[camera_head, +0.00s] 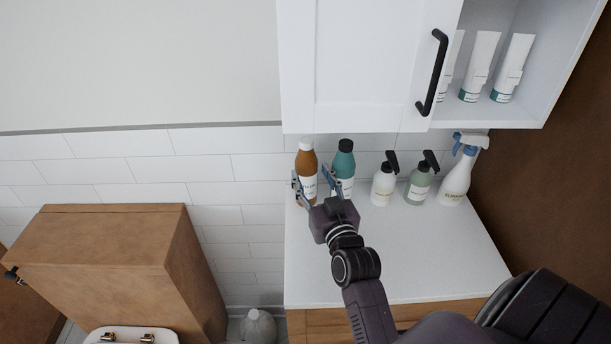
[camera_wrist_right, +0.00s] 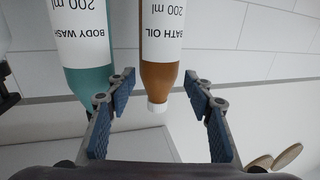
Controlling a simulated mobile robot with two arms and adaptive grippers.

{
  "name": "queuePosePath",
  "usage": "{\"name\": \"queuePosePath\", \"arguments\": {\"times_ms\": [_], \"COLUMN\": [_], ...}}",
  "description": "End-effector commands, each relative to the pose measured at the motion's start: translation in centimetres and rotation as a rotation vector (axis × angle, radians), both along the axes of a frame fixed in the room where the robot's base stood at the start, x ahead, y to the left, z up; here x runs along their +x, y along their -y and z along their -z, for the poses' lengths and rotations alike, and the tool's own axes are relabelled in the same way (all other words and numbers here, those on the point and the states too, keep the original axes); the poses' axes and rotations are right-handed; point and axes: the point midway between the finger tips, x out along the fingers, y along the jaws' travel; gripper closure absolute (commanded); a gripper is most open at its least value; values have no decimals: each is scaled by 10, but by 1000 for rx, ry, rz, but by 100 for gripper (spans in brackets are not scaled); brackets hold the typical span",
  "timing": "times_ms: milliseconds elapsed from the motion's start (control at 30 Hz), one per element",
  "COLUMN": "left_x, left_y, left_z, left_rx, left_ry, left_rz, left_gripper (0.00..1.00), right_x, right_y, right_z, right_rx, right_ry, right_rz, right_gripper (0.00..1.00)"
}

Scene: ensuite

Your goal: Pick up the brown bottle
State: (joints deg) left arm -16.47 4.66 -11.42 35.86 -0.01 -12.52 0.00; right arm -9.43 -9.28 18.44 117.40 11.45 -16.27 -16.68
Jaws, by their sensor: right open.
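The brown bottle (camera_head: 306,160), with a white cap and white label, stands upright at the left back of the white counter (camera_head: 420,255). In the right wrist view the brown bottle (camera_wrist_right: 160,75) appears upside down, its label reading "BATH OIL 200 ml". My right gripper (camera_head: 311,176) is open in front of it. In the right wrist view the bottle shows between the two blue-padded fingers (camera_wrist_right: 158,85), with a gap on both sides; contact does not show. The lower bottle is partly hidden by the gripper in the head view. My left gripper is not in view.
A teal bottle (camera_head: 344,160) stands close on the right of the brown one, near a finger. Two pump bottles (camera_head: 383,185) (camera_head: 418,186) and a spray bottle (camera_head: 457,180) stand further right. A white cabinet (camera_head: 365,60) hangs above. The counter's front is clear.

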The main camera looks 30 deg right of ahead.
Motion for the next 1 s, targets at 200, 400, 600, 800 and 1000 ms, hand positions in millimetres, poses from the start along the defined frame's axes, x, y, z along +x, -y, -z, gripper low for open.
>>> {"name": "queuePosePath", "arguments": {"times_ms": [200, 400, 600, 800, 1000], "left_x": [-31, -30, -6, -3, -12], "left_y": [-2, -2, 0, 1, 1], "left_z": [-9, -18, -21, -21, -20], "left_rx": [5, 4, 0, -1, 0], "left_ry": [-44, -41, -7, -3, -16], "left_rz": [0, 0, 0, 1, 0], "left_gripper": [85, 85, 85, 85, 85], "right_x": [23, 48, 56, 56, 56], "right_y": [8, 17, 20, 19, 19], "right_z": [-2, 0, 2, 2, 2], "right_rx": [-1, -1, -1, -1, -1], "right_ry": [2, 2, 3, 3, 3], "right_rz": [0, 0, 1, 0, 0], "right_gripper": [52, 52, 52, 56, 78]}}
